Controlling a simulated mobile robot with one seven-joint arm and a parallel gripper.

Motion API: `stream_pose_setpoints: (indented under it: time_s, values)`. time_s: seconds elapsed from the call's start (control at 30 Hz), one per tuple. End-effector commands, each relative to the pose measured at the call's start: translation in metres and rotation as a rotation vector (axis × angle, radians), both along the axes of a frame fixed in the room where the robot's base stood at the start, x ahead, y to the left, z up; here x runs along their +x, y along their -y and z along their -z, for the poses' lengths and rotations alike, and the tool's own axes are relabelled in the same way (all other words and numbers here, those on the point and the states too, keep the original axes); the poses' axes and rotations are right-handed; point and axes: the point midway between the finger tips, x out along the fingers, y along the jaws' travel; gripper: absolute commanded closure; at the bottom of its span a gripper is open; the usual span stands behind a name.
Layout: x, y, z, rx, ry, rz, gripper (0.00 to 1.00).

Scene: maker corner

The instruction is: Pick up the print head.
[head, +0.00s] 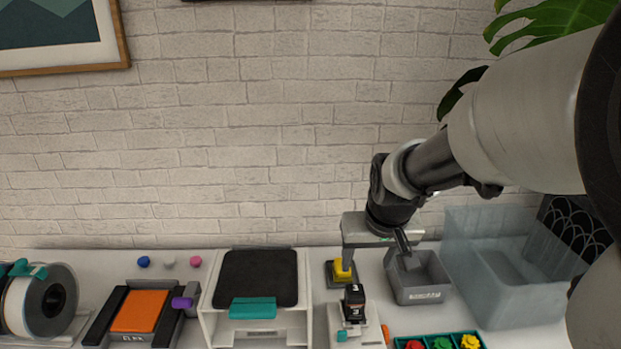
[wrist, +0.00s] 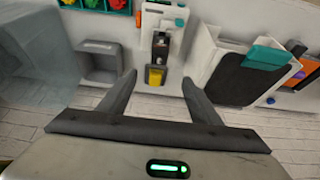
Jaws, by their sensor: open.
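The print head seems to be the small black block (head: 354,301) with a light label, standing upright at a white holder (head: 345,343) with teal and orange parts. It also shows in the wrist view (wrist: 160,46), just beyond the fingertips. A yellow block (head: 343,270) on a dark base is right behind it. In the wrist view this yellow block (wrist: 155,76) appears between the fingertips. My gripper (head: 376,263) is open and empty, above the back of the table, with its fingers (wrist: 159,80) on either side of the yellow block in the picture. Its height above the table is hard to tell.
A grey bin (head: 420,278) and a large translucent tub (head: 500,285) stand to the right. A tray of coloured pieces (head: 400,343) is at the front. A white machine with a black plate (head: 257,278) stands left. The brick wall (head: 250,150) is close behind.

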Motion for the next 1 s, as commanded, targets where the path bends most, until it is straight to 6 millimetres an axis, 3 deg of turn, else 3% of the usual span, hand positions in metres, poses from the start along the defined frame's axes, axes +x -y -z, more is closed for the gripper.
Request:
stream_pose_setpoints:
  time_s: [0.17,0.6,0.87,1.0]
  values:
    - [0.012,0.001,0.023,-0.007,-0.007,0.002,0.42]
    - [0.045,0.001,0.107,-0.007,-0.008,0.002,0.42]
    - [0.054,0.001,0.125,-0.007,-0.004,0.001,0.42]
    - [0.059,0.0,0.143,-0.006,-0.008,0.001,0.42]
